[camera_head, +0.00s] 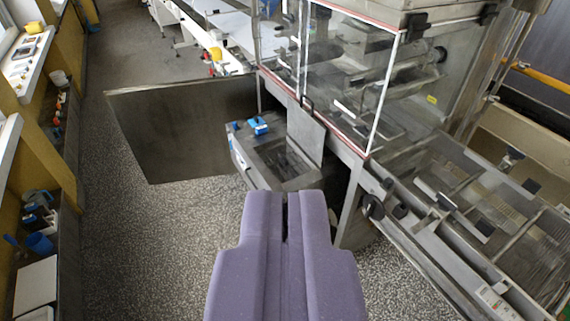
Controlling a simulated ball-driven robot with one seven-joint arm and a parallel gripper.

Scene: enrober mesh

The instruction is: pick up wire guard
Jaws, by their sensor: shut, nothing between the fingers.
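My gripper (287,205) shows at the bottom middle, with two purple fingers closed together and nothing held. It is above the speckled floor, in front of a metal tank. A wire mesh bed (545,250) with fine parallel wires lies in the steel frame of the machine at the right. It is apart from my gripper and to its right. I cannot tell which part there, if any, is a separate wire guard. The right edge of the picture cuts off the bed.
A clear-walled enclosure (345,75) stands on the machine. A metal tank (270,155) with blue parts sits below it. An upright grey panel (185,125) stands at left centre. Shelves (45,215) with small items line the left wall. Speckled floor (120,240) is clear between.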

